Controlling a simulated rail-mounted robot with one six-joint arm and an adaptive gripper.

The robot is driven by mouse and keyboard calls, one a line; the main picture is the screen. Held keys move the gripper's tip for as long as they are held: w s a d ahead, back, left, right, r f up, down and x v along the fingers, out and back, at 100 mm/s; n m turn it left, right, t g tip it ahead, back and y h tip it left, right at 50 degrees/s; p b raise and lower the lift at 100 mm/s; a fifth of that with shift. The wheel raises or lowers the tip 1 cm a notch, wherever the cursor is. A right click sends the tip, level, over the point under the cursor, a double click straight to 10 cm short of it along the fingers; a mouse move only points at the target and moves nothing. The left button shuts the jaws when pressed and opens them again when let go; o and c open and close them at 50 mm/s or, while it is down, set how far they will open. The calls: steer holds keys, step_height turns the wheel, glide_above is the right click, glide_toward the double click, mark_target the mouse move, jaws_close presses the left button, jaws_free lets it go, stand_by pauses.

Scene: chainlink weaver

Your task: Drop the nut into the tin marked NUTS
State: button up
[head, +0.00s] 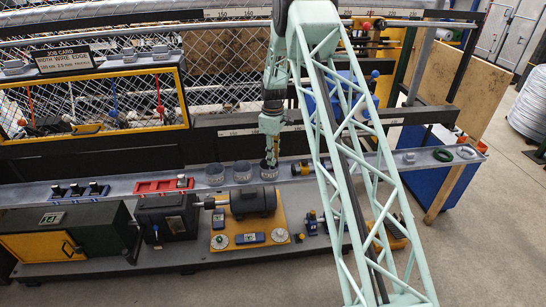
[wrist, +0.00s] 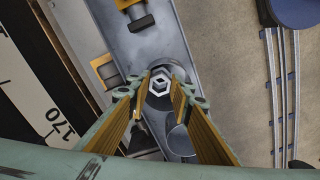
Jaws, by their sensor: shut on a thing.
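My gripper (head: 270,158) points down at the shelf with its fingertips over the rightmost of three small round grey tins (head: 269,173). In the wrist view my gripper (wrist: 160,92) is shut on a silver hex nut (wrist: 160,85), held between the yellow-padded fingers. A round tin rim shows behind and around the nut; I cannot tell how far below the nut it is. The other two tins, a middle tin (head: 242,172) and a left tin (head: 214,174), stand to the left in the head view. No NUTS marking is readable on any tin.
A red tray (head: 162,186) and several black parts lie left on the narrow shelf. A yellow-and-black part (head: 302,168) lies just right of the tins. A motor (head: 253,201) on a yellow plate stands below in front. Green rings (head: 443,155) lie at the shelf's right end.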

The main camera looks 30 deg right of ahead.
steer(key=o, duration=0.9)
steer(key=shift+o, duration=0.2)
steer(key=shift+r, duration=0.1)
step_height(320, 180, up, 12)
stand_by(0.4)
stand_by(1.0)
